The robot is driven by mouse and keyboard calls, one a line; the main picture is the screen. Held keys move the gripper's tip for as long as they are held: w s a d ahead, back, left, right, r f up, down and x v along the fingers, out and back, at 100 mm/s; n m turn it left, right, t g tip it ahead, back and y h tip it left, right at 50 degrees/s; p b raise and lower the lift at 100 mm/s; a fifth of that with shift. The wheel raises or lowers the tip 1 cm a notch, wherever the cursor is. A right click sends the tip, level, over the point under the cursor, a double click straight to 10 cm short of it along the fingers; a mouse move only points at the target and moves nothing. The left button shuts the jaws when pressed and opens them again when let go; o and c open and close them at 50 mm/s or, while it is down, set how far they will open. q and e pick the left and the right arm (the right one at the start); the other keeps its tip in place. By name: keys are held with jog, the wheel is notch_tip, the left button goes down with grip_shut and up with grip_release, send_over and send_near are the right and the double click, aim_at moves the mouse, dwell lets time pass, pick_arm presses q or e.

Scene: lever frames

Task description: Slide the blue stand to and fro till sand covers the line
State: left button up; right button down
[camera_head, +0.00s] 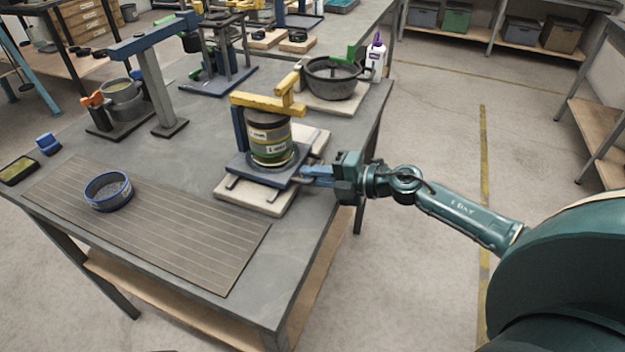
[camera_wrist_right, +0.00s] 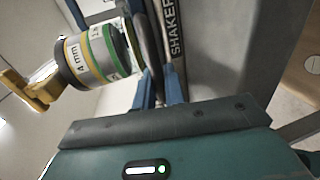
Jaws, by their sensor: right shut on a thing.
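The blue stand (camera_head: 262,177) has a dark blue base plate, a blue upright and a yellow top bar. It sits on a pale board (camera_head: 250,200) on the table. A stack of round sieves (camera_head: 269,138) with green and yellow bands stands in it under the bar; a "4 mm" label shows in the right wrist view (camera_wrist_right: 85,58). My right gripper (camera_head: 314,174) is shut on the stand's right side; in the right wrist view its blue fingers (camera_wrist_right: 159,88) close around a dark bar beside the "SHAKER" lettering. I cannot make out sand or the line. My left gripper is out of view.
A blue-rimmed bowl (camera_head: 108,190) of grey grains sits on a striped brown mat (camera_head: 190,238). A black bowl (camera_head: 333,80) and a white bottle (camera_head: 375,60) stand behind the stand. A tall blue-topped frame (camera_head: 160,90) stands to the left.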

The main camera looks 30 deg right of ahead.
jog(key=w+d+b, duration=0.1)
jog(key=w+d, duration=0.1)
jog(key=w+d+b, duration=0.1)
jog(key=w+d, duration=0.1)
jog(key=d, duration=0.1)
jog(key=shift+w+f, duration=0.2)
jog(key=shift+w+d+r+b, duration=0.1)
jog(key=shift+w+d+b, duration=0.1)
jog(key=shift+b, duration=0.1)
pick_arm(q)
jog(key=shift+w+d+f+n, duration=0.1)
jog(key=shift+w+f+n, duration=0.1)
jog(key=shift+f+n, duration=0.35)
pick_arm(e)
jog(key=shift+d+r, duration=0.15)
jog(key=shift+r, duration=0.1)
jog(key=c, duration=1.6)
grip_release()
jog(key=shift+w+f, duration=0.1)
jog(key=shift+f, duration=0.05)
jog(key=shift+c, duration=0.2)
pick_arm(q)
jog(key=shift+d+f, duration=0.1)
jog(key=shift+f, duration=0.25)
pick_arm(e)
jog(key=shift+o, duration=0.3)
